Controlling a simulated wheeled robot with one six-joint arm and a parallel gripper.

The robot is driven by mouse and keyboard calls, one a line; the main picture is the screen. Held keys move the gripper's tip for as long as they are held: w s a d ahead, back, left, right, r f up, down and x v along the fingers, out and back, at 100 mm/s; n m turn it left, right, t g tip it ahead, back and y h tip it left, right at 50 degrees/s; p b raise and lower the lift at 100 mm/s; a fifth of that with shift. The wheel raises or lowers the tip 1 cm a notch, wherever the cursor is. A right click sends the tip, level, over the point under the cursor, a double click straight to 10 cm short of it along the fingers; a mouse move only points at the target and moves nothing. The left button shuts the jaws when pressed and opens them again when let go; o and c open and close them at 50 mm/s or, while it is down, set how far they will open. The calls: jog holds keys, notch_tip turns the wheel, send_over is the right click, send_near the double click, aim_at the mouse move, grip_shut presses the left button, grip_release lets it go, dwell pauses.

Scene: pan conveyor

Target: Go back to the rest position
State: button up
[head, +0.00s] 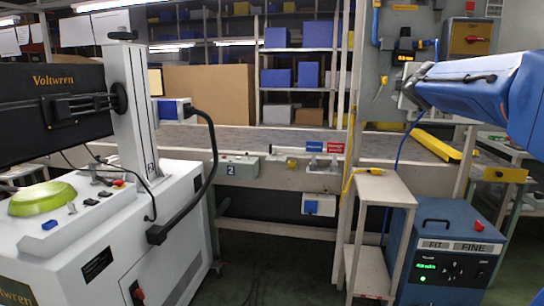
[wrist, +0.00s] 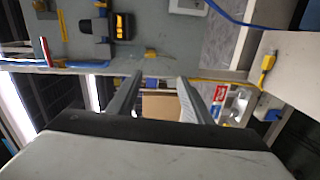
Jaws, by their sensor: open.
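My gripper shows in the wrist view (wrist: 155,95) with its two grey fingers spread apart and nothing between them. It points toward the grey panel and the shelves behind. In the head view a blue arm reaches in from the upper right, and its fingers cannot be made out clearly there. No object is in contact with the gripper.
A white machine (head: 125,240) with a green domed item (head: 42,198) stands at the left. A long grey workbench (head: 270,142) crosses the middle. A small beige stand (head: 384,187) and a blue FINE box (head: 455,240) stand at the right. The floor between is clear.

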jog(key=s+a+f+m+g+y, duration=0.1)
jog(key=s+a+f+m+g, duration=0.3)
jog(key=s+f, duration=1)
jog(key=s+a+f+m+g+y, duration=0.2)
jog(key=s+a+f+m+g, duration=0.2)
jog(key=s+a+f, duration=0.4)
jog(key=s+a+f+m+g+y, duration=0.2)
jog(key=s+a+f+m, duration=0.3)
jog(key=s+f, duration=1.6)
jog(key=s+a+g, duration=0.1)
jog(key=s+a, duration=0.1)
jog(key=s, duration=0.2)
jog(key=shift+f+m+g, duration=0.3)
jog(key=shift+m+g, duration=0.1)
